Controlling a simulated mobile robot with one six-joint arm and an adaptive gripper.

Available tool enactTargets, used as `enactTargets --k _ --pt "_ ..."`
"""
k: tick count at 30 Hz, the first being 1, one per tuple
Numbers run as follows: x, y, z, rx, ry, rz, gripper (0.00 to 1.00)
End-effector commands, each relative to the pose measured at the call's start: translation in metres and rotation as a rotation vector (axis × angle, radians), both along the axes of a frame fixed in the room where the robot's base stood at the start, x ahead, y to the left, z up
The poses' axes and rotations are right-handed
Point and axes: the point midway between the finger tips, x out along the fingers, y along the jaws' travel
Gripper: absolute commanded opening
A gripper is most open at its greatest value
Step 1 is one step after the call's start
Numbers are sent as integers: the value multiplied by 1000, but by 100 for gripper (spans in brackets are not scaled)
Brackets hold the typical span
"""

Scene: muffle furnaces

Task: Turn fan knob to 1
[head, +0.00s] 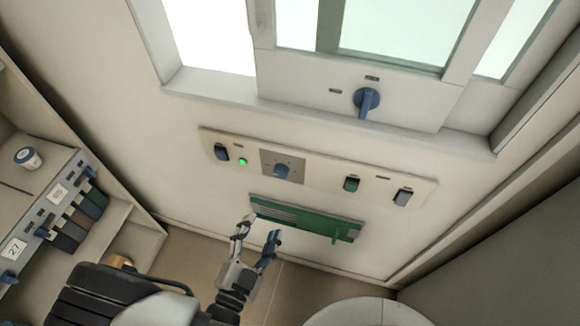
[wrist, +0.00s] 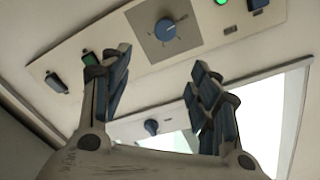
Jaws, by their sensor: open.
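A blue round knob (head: 281,171) sits on a grey square plate with scale marks, on the pale control panel; it also shows in the wrist view (wrist: 165,29). A larger blue lever knob (head: 367,100), its handle pointing down, is on the sash above the panel; it appears small in the wrist view (wrist: 151,127). The labels are too small to read, so I cannot tell which is the fan knob. My gripper (head: 258,232) is open and empty, below the panel in the head view. In the wrist view, its fingers (wrist: 160,64) are spread, apart from both knobs.
The panel (head: 325,179) also carries several dark switches and a lit green lamp (head: 242,161). A green handled plate (head: 300,216) is below it, close to my fingers. At left are a small jar (head: 27,157) and a rack with numbered tags (head: 58,192).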

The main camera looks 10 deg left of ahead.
Motion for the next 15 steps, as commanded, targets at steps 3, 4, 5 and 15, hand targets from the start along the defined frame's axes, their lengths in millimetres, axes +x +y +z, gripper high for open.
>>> enactTargets --k 3,4,5,15 --pt "-5 7 -9 -67 -2 53 56" --pt "-4 8 -9 -72 -1 57 56" --pt "-2 8 -10 -75 -1 58 56" --pt "61 0 -11 -68 0 47 56"
